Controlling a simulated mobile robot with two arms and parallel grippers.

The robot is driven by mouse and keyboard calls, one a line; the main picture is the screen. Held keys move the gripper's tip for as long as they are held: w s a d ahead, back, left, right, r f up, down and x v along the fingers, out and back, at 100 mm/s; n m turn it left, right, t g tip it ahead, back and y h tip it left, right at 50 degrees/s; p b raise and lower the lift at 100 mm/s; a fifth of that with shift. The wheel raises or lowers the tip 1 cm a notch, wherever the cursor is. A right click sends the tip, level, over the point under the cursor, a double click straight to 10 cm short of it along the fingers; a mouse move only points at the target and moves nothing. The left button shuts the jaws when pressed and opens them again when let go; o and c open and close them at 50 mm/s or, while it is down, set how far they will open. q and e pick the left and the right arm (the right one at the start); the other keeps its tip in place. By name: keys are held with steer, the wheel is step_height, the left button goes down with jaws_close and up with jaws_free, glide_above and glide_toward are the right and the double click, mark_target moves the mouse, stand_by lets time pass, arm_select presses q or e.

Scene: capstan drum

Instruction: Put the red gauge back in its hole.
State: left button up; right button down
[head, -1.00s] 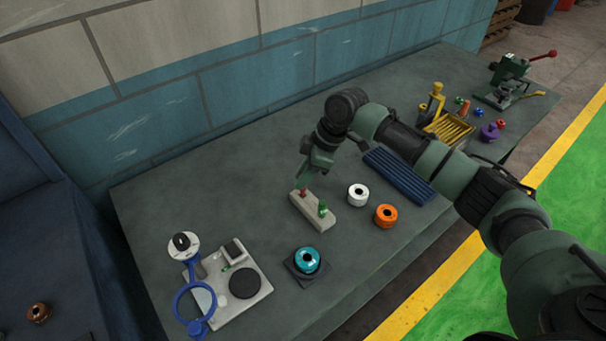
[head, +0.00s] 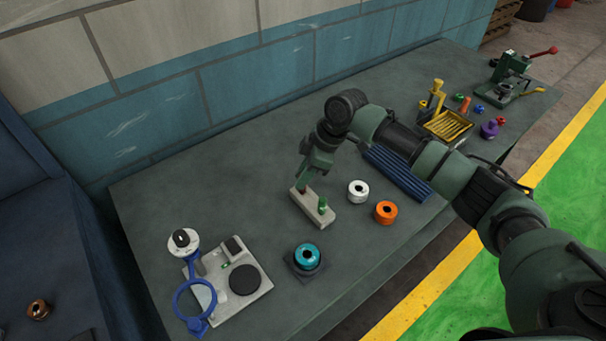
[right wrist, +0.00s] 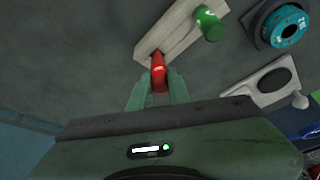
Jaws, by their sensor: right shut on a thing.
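The red gauge (right wrist: 158,72) shows in the right wrist view between the fingers of my right gripper (right wrist: 157,92), which is shut on it. Its far end is at one end of the pale gauge block (right wrist: 178,38); I cannot tell how far it sits in a hole. In the head view the right gripper (head: 301,184) is low over the back left end of the block (head: 314,212) and hides the gauge. A green gauge (head: 322,204) stands upright in the block's other end; it also shows in the right wrist view (right wrist: 208,22). My left gripper is not in view.
A white ring (head: 358,190) and an orange ring (head: 386,212) stand right of the block. A teal ring (head: 307,256) on a dark base is in front. A pale instrument plate with a blue magnifier (head: 194,302) lies front left. The bench behind the block is clear.

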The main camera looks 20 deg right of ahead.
steer(key=shift+r+p, duration=0.1)
steer(key=shift+p, duration=0.3)
steer(key=shift+f, duration=0.7)
stand_by(0.6)
stand_by(0.6)
steer(key=c, duration=1.3)
jaws_free()
steer(key=shift+o, duration=0.2)
steer(key=w+b+v, duration=0.1)
steer(key=v, duration=0.6)
steer(key=shift+s+r, duration=0.4)
steer(key=shift+s, duration=0.15)
